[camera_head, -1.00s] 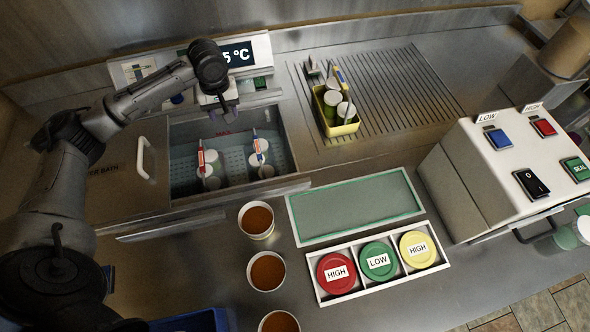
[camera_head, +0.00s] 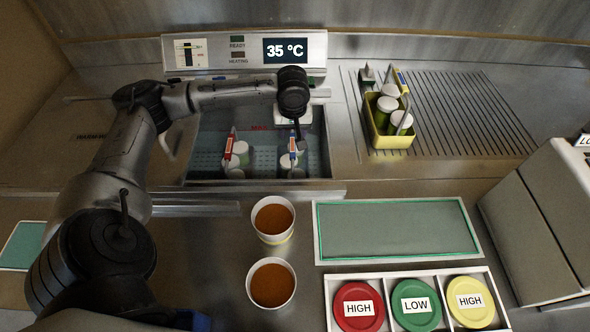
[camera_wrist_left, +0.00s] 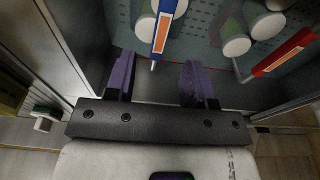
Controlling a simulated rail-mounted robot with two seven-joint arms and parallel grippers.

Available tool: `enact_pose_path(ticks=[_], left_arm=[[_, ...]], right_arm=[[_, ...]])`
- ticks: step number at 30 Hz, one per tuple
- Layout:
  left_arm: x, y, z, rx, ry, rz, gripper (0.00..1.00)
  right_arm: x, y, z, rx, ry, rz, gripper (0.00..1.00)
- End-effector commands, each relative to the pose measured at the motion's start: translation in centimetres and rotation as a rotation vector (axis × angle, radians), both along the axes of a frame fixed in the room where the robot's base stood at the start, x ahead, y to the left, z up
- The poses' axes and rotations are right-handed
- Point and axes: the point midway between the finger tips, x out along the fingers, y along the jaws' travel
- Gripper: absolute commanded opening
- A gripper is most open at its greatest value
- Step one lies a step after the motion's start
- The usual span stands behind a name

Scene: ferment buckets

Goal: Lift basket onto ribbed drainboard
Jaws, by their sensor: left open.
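The ribbed drainboard (camera_head: 480,110) lies at the back right in the head view. A yellow basket (camera_head: 394,142) with several white-lidded jars stands on its left part. In the sunken water bath are white-lidded jars beside a red handle (camera_head: 229,147) and a blue handle (camera_head: 292,147); the basket bodies there are hard to make out. My left gripper (camera_head: 296,129) is over the right part of the bath, by the blue handle. In the left wrist view its two purple fingers (camera_wrist_left: 160,82) are apart and empty, with the blue handle (camera_wrist_left: 163,32) just beyond them.
The bath's front rim (camera_head: 250,186) and a display panel (camera_head: 245,52) reading 35 °C border the bath. Cups of brown contents (camera_head: 273,218), a green-edged tray (camera_head: 395,230) and a lid holder (camera_head: 412,277) lie in front. A white machine (camera_head: 535,215) stands at right.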

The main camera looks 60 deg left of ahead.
Motion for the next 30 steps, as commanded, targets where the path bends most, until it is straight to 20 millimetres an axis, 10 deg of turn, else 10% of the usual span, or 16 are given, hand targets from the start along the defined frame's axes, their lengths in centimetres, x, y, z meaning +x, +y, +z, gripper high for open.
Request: enact_pose_path(ticks=[30], left_arm=[[0.4, 1.2, -9.5, 0.001, 0.0, -0.001, 0.49]], right_arm=[[-0.1, 0.2, -0.6, 0.008, 0.002, -0.006, 0.0]])
